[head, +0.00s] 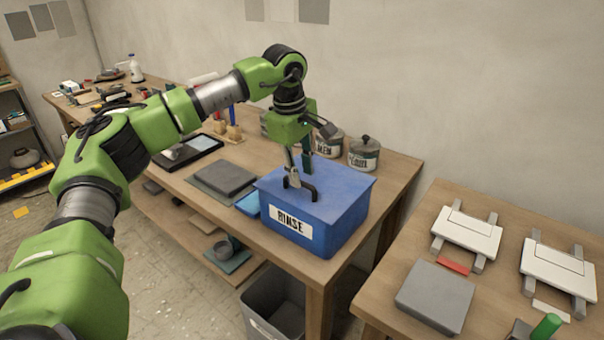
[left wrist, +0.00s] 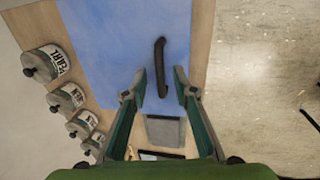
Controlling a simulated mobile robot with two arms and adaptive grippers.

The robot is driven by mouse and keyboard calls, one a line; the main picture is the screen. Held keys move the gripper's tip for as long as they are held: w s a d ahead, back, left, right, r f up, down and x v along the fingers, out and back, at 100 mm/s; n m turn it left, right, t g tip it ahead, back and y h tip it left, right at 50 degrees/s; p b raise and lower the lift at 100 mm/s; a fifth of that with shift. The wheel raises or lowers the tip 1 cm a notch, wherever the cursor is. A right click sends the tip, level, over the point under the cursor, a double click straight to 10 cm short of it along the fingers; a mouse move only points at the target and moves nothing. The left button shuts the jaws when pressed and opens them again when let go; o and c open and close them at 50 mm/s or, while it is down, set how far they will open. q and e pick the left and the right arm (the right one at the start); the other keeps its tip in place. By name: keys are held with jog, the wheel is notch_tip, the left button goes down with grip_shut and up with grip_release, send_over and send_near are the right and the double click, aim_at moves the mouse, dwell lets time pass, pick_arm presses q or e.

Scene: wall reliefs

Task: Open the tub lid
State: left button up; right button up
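The blue tub (head: 310,234) with a "RINSE" label stands on the wooden workbench, its flat blue lid (head: 343,189) closed on top. A black handle (head: 299,182) sits on the lid; in the left wrist view the handle (left wrist: 160,66) runs lengthwise on the lid (left wrist: 115,40). My left gripper (head: 299,176) is over the lid by the handle. In the left wrist view its fingers (left wrist: 160,90) are spread apart, with the handle's near end between the tips. I cannot tell whether they touch it. My right gripper is in neither view.
Grey lidded jars (head: 363,153) stand behind the tub, near the wall. A grey slab (head: 225,177) lies left of it. A grey bin (head: 275,305) is on the floor below. A second table (head: 397,255) at right holds white panels and a grey block (head: 436,296).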

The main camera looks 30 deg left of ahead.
pick_arm(q)
jog(key=shift+w+f, duration=0.2)
jog(key=shift+f, duration=0.75)
jog(key=shift+c, duration=0.2)
grip_shut()
jog(key=shift+r, duration=0.2)
